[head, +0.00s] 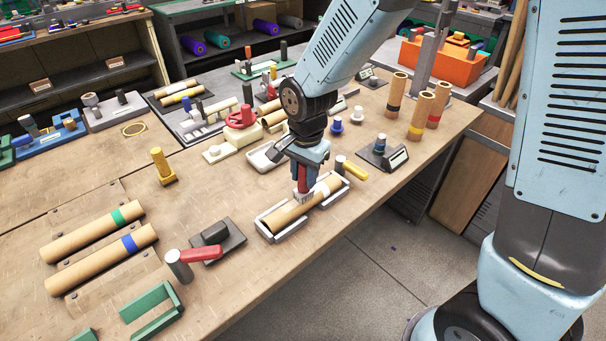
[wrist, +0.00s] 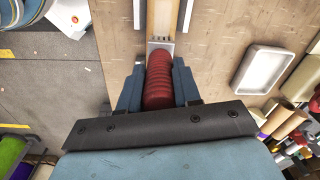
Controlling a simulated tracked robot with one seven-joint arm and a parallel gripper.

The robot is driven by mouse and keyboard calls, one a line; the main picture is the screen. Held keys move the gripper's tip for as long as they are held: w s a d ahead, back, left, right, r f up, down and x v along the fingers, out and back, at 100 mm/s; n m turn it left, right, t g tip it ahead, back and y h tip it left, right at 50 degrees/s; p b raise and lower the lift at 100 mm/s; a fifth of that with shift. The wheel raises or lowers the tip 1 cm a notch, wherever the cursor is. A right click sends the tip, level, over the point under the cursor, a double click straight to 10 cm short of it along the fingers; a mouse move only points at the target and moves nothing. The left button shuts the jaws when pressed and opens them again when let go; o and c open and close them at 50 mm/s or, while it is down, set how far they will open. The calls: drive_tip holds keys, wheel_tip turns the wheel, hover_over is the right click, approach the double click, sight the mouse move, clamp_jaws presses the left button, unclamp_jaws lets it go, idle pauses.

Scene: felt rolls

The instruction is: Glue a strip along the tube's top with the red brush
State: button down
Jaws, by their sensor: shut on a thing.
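The cardboard tube (head: 293,214) lies in a shallow white cradle (head: 268,232) near the bench's front edge; the tube also shows at the top of the wrist view (wrist: 164,12). My gripper (head: 303,172) is above the tube, pointing down. Its fingers, also in the wrist view (wrist: 158,92), are shut on the ribbed red handle of the brush (wrist: 159,72). The brush's metal ferrule (wrist: 161,45) is over the tube. The bristles are hard to make out, and I cannot tell whether they touch the tube. No glue strip is discernible.
A yellow-handled tool (head: 353,170) sits close to the cradle's right end. A small white tray (head: 262,157) lies behind it. A dark block (head: 216,238) and a red-handled tool (head: 200,254) are to the left. Several banded tubes (head: 419,116) stand upright at the right.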

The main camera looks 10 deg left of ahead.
drive_tip(key=shift+d, duration=0.1)
drive_tip(key=shift+w+d, duration=1)
drive_tip(key=shift+w, duration=0.25)
drive_tip(key=shift+w, duration=0.1)
drive_tip(key=shift+w+d, duration=0.95)
drive_tip(key=shift+w, duration=0.05)
drive_tip(key=shift+s+a, duration=1.15)
drive_tip(key=shift+s, duration=0.15)
drive_tip(key=shift+s+a, duration=0.1)
drive_tip(key=shift+s, duration=0.05)
drive_tip(key=shift+s+a+f, duration=0.1)
drive_tip(key=shift+s+a, duration=0.55)
drive_tip(key=shift+s, duration=0.1)
